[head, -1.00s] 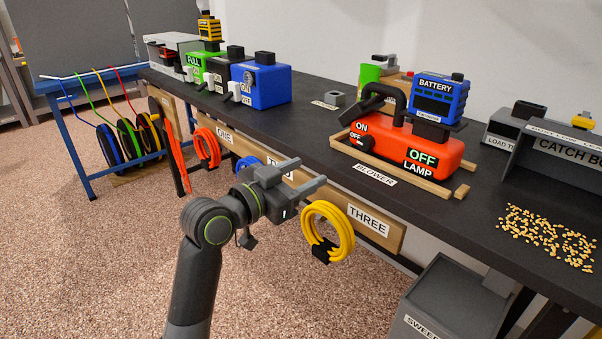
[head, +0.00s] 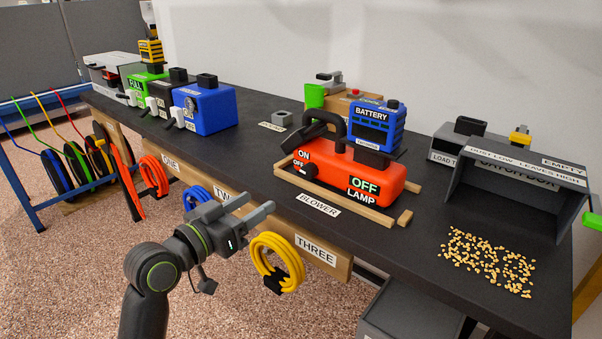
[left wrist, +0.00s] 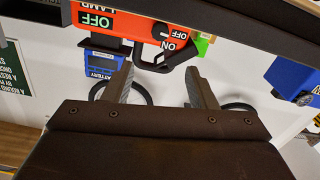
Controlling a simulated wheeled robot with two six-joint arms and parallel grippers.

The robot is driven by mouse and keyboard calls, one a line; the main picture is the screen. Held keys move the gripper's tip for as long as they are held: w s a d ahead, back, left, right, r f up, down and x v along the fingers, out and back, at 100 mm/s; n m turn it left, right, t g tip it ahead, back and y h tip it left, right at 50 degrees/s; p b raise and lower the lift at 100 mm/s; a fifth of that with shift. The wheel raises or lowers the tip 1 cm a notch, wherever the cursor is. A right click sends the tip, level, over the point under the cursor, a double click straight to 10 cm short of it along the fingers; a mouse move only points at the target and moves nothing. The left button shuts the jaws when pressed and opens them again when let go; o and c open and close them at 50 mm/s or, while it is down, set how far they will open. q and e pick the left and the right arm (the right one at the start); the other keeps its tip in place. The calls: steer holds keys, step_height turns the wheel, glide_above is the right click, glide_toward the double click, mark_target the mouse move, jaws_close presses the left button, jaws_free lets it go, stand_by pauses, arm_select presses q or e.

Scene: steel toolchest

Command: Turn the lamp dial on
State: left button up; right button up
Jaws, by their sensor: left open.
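The orange blower (head: 345,178) stands on the dark bench, with ON and OFF words and a green OFF panel above a LAMP label (head: 361,195). Its black dial (head: 309,171) is on the front face, beside the OFF word. In the left wrist view the dial (left wrist: 166,31) shows upside down near the top. My left gripper (head: 244,208) is open and empty, in front of the bench edge, left of and lower than the dial, apart from it. Its two fingers (left wrist: 159,72) show in the left wrist view with nothing between them. My right gripper is out of view.
Wooden strips (head: 378,216) frame the blower, and a blue battery (head: 377,124) stands on it. Yellow (head: 278,262) and blue coils hang on the bench front near my left gripper. A grey catch box (head: 513,198) and scattered yellow pellets (head: 488,262) are at right.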

mark_target(306, 171)
arm_select(q)
steer(key=b+x, duration=0.1)
steer(key=x, duration=1.3)
steer(key=shift+w+d+f, duration=0.1)
steer(key=shift+w+d, duration=0.05)
steer(key=shift+w, duration=0.05)
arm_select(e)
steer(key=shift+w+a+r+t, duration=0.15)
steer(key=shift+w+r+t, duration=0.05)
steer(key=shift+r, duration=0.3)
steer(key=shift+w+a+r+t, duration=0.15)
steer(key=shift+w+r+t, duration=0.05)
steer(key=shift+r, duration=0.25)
